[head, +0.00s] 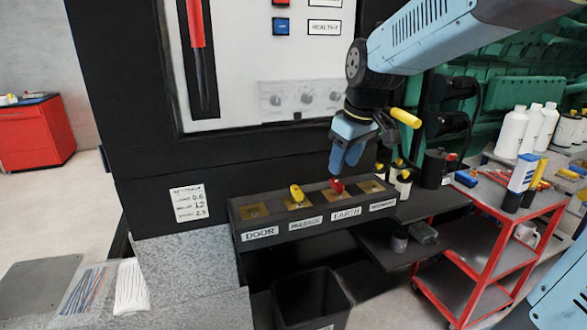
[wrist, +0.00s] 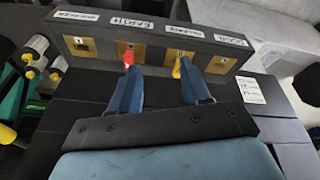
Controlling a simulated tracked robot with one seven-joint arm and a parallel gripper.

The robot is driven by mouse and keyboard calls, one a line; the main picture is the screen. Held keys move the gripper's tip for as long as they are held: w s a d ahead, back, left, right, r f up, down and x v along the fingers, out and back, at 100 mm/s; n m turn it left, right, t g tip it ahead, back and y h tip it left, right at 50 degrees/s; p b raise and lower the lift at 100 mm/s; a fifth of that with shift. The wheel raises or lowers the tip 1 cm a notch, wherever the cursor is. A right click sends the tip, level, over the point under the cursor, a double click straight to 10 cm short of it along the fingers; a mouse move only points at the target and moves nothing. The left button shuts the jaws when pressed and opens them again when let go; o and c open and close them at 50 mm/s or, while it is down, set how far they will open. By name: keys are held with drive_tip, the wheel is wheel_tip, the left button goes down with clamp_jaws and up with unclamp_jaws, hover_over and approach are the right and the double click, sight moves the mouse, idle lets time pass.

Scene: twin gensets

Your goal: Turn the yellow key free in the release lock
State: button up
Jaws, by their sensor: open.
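The yellow key (head: 296,194) stands in the lock above the RELEASE label (head: 306,223) on a black lock box (head: 240,222). A red key (head: 337,186) stands in the EARTH lock to its right. My gripper (head: 343,165) points down above the EARTH side of the box. In the wrist view the open, empty fingers (wrist: 157,70) straddle the gap between the two keys. The left finger lies close to the red key (wrist: 128,58) and the right finger partly overlaps the yellow key (wrist: 177,69). I cannot tell whether either finger touches a key.
The DOOR lock (head: 254,211) and the far-right lock (head: 372,187) hold no key. A black cabinet with a white panel (head: 235,90) rises behind. Yellow-topped items (head: 404,180) stand right of the box. A red trolley (head: 490,204) is farther right; a black bin (head: 311,297) is below.

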sight(297, 189)
drive_tip(key=w+a+f+n, duration=0.1)
drive_tip(key=w+a+f, duration=0.1)
drive_tip(key=w+a, duration=0.1)
drive_tip(key=w+a+f+n+g, duration=0.1)
drive_tip(key=w+a+f+n, duration=0.1)
drive_tip(key=w+a, duration=0.1)
drive_tip(key=w+a+f+n+g, duration=0.1)
drive_tip(key=w+a+f+n, duration=0.1)
drive_tip(key=w+a, duration=0.1)
drive_tip(key=shift+w+a+f+y, duration=0.3)
drive_tip(key=shift+w+f, duration=0.05)
drive_tip(key=m, duration=0.4)
drive_tip(key=shift+m+t, duration=0.3)
drive_tip(key=m, duration=0.1)
drive_tip(key=m+h, duration=0.1)
drive_tip(key=s+m, duration=0.1)
drive_tip(key=m, duration=0.1)
drive_tip(key=shift+d+f, duration=0.1)
drive_tip(key=shift+f, duration=0.45)
drive_tip(key=shift+w+f, duration=0.25)
drive_tip(key=shift+f, duration=1)
drive_tip(key=shift+w+f, duration=0.25)
drive_tip(key=shift+f, duration=0.95)
drive_tip(key=shift+c, duration=0.2)
clamp_jaws()
